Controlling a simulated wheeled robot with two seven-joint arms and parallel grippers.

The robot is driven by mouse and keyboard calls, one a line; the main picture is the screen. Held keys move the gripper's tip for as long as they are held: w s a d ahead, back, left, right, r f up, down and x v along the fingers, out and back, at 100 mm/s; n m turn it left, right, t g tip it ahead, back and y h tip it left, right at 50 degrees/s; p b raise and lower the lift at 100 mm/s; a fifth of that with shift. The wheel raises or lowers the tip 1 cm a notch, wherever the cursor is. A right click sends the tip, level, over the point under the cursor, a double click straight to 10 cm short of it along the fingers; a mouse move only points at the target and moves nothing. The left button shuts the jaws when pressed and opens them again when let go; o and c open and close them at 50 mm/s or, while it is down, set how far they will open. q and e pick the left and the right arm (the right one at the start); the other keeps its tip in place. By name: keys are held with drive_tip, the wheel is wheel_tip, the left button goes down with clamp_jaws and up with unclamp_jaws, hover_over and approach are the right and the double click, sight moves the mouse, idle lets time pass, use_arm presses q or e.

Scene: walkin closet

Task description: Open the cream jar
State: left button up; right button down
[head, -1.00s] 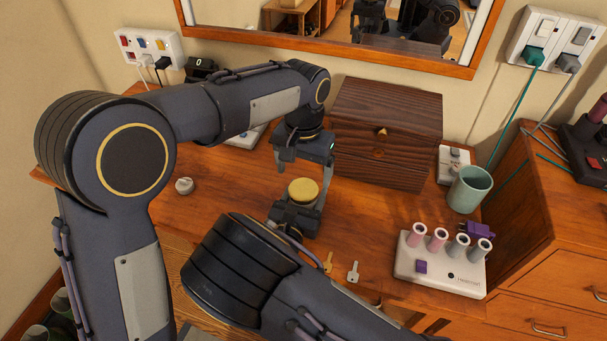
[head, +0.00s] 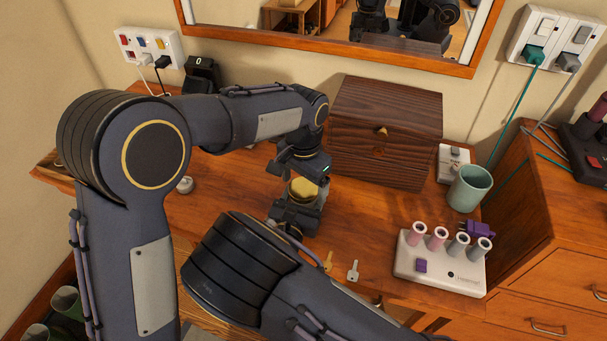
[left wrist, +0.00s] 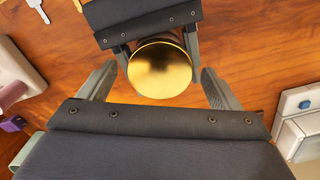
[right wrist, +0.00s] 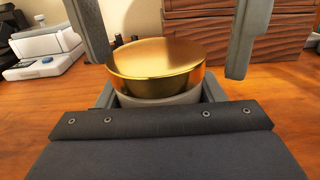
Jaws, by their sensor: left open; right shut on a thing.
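The cream jar has a round gold lid (head: 302,188) and a pale body (right wrist: 160,99). It stands upright above or on the wooden desk; I cannot tell which. My right gripper (head: 297,208) is shut on the jar's body, with a finger on each side below the lid. My left gripper (head: 304,176) is open and points down over the jar. In the left wrist view the gold lid (left wrist: 160,68) lies between its spread fingers. In the right wrist view those fingers hang on both sides of the lid, apart from it.
A dark wooden box (head: 385,135) stands close behind the jar. Keys (head: 352,271) lie in front, and a white device with several tubes (head: 440,265) is at the right. A green cup (head: 469,190) stands behind it. A small pale round object (head: 185,185) lies at the left.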

use_arm(q)
drive_tip(key=shift+c, duration=0.5)
drive_tip(key=c, duration=0.7)
drive_tip(key=o, duration=0.9)
wheel_tip(320, 180, up, 8)
drive_tip(key=shift+f, duration=0.1)
drive_tip(key=shift+c, duration=0.5)
drive_tip(key=shift+f, duration=3.95)
